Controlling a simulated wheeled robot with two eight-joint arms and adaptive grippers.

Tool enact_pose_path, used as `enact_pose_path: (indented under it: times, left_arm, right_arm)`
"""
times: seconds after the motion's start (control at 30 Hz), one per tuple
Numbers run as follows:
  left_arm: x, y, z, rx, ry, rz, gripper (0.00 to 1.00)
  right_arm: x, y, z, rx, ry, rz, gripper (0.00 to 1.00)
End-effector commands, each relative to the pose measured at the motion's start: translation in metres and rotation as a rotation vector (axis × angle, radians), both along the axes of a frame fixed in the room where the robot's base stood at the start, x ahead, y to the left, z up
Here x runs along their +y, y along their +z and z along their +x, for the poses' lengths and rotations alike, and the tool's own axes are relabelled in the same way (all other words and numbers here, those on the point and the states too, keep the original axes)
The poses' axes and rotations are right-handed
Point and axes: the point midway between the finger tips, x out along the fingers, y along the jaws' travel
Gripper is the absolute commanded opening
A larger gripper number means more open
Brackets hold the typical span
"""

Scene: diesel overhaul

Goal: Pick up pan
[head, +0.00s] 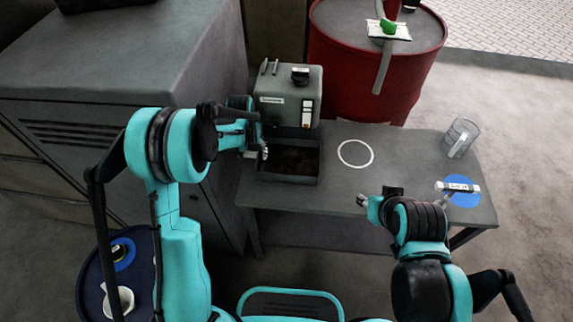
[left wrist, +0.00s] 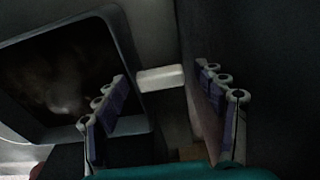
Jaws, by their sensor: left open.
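The pan (head: 287,180) is a dark rectangular tray on the grey bench, below the front of a grey machine. Its inside is dark. In the left wrist view its rim (left wrist: 122,42) fills the left side, and a pale tab (left wrist: 160,78) sticks out from its side. My left gripper (head: 262,153) is at the pan's left side. In the left wrist view the fingers (left wrist: 168,108) are open, with the tab between and slightly beyond them; I see no grip on it. My right gripper (head: 376,203) is over the bench's front edge, away from the pan; its jaws are unclear.
The grey machine (head: 287,95) stands behind the pan. A large grey cabinet (head: 120,60) is close on the left. The bench (head: 335,190) has a white ring, a clear jug (head: 460,138) and a blue disc (head: 463,198). A red drum (head: 365,75) stands behind.

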Motion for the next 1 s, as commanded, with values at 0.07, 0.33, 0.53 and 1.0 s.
enact_pose_path:
  times: [0.07,0.33,0.53,1.0]
  left_arm:
    - [0.000,-0.002,0.000,0.000,0.000,0.000,0.71]
    - [0.000,0.000,0.000,0.000,0.000,0.000,0.34]
    - [0.000,0.000,0.000,0.000,0.000,0.000,0.00]
    - [-0.003,0.021,-0.003,0.000,0.001,0.000,0.00]
  right_arm:
    - [0.000,0.000,0.000,0.000,0.000,0.000,0.38]
    - [0.000,0.001,0.000,0.000,0.000,0.000,0.38]
    - [0.000,0.001,0.000,0.000,0.000,0.000,0.38]
    - [0.000,0.015,0.000,0.000,0.000,0.000,0.38]
